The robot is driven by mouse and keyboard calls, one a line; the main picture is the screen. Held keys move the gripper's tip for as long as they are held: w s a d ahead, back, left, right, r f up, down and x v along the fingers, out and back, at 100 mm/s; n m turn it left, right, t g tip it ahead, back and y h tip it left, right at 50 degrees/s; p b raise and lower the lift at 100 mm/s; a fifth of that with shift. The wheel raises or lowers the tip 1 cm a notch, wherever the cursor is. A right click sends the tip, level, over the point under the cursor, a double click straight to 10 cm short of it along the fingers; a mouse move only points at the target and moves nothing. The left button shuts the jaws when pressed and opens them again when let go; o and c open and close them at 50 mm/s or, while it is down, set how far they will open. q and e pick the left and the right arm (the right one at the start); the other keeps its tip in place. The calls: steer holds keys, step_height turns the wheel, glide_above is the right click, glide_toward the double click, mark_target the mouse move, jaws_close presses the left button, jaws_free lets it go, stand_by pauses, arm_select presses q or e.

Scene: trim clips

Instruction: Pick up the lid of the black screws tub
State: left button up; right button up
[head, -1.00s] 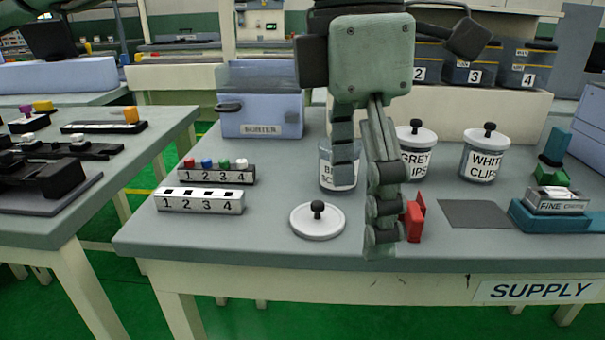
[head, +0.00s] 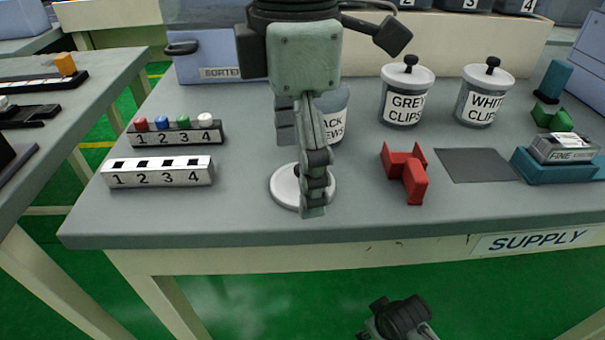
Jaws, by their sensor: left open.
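The lid (head: 285,190) of the black screws tub is a white disc with a knob and lies flat on the table in front of the tub. The clear black screws tub (head: 333,120) stands behind my left gripper (head: 305,182), its label partly covered. My left gripper points down over the lid, open and empty. Its near finger covers the lid's middle and knob, so I cannot tell whether it touches the lid.
Lidded grey clips (head: 407,98) and white clips (head: 484,97) jars stand behind right. Two numbered racks, one with coloured pegs (head: 176,132) and one empty (head: 158,173), stand left.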

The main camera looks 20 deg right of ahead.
arm_select(q)
steer(key=shift+f, duration=0.25)
steer(key=c, duration=1.1)
steer(key=shift+c, duration=0.8)
steer(key=shift+f, duration=0.1)
